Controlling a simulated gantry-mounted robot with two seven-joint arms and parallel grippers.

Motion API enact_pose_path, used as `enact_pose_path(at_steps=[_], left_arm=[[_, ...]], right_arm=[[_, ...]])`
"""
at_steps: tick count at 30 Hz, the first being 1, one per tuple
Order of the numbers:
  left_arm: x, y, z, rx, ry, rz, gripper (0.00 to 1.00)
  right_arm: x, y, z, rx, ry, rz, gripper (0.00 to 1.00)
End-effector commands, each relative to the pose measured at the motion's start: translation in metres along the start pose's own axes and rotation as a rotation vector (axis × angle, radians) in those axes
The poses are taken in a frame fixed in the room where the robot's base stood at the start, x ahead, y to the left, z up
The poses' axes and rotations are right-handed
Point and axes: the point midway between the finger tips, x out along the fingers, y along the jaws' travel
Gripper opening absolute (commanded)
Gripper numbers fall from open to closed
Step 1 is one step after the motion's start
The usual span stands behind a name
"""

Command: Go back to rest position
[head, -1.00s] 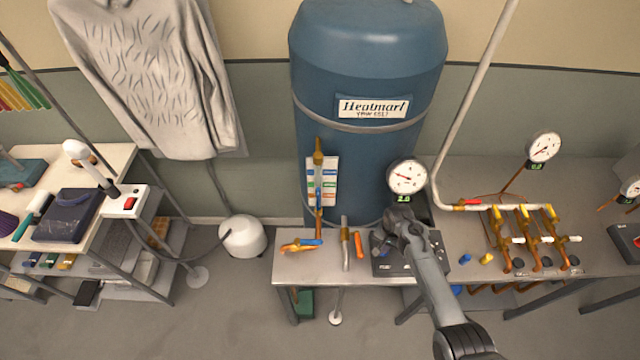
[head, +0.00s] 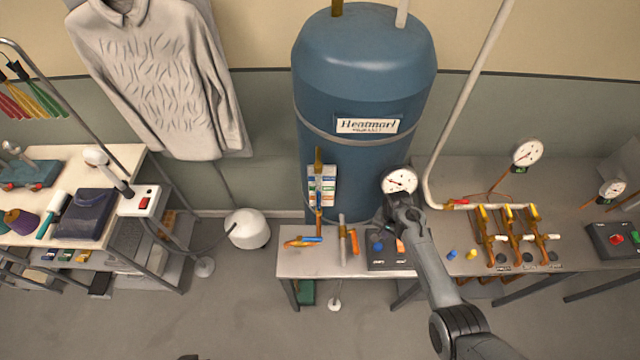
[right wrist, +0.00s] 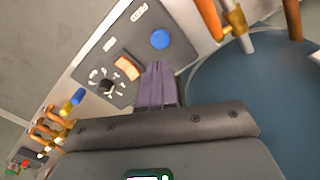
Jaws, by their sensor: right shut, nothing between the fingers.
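My right gripper (head: 391,222) is shut and empty. In the head view it is in front of the blue tank, above the back of the dark control panel (head: 378,264) on the small grey table. In the right wrist view its closed fingers (right wrist: 158,85) overlap the panel (right wrist: 115,62) near a round blue button (right wrist: 160,39) and an orange switch (right wrist: 127,67). I cannot tell the exact gap to the panel. My left gripper is not in view.
The blue tank (head: 365,75) stands close behind the gripper, with a dial gauge (head: 399,181) beside it. A bench with orange pipes and valves (head: 510,235) is to the right. A garment (head: 160,80) hangs at left. Floor in front is clear.

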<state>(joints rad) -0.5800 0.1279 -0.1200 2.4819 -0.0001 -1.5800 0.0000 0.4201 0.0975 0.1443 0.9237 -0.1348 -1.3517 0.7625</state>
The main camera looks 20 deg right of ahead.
Motion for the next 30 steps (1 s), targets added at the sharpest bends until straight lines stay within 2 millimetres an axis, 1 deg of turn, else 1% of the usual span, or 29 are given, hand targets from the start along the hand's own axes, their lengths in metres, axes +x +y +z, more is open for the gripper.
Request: enact_pose_path(at_steps=[11, 14, 16, 20, 21, 23, 24, 27, 29, 30], left_arm=[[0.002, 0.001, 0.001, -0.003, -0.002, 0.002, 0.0], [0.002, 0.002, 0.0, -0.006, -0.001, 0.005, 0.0], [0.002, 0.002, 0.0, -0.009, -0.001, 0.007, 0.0], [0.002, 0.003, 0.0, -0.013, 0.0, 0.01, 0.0], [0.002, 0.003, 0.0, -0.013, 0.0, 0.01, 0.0], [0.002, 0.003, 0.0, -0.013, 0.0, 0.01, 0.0], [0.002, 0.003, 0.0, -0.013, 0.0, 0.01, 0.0], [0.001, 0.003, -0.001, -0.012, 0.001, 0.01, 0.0], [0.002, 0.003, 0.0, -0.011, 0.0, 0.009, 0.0], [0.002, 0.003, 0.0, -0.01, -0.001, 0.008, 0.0]], right_arm=[[0.003, 0.001, 0.002, 0.0, -0.003, 0.002, 0.0], [0.012, 0.009, 0.009, 0.0, -0.016, 0.016, 0.0], [0.025, 0.021, 0.02, 0.0, -0.033, 0.034, 0.0], [0.058, 0.054, 0.052, -0.004, -0.082, 0.089, 0.0], [0.069, 0.067, 0.065, -0.008, -0.098, 0.109, 0.0], [0.086, 0.089, 0.087, -0.018, -0.117, 0.14, 0.0], [0.095, 0.105, 0.103, -0.028, -0.121, 0.158, 0.0], [0.103, 0.136, 0.137, -0.06, -0.109, 0.183, 0.0], [0.1, 0.149, 0.156, -0.093, -0.094, 0.187, 0.0], [0.095, 0.157, 0.169, -0.125, -0.083, 0.186, 0.0]])
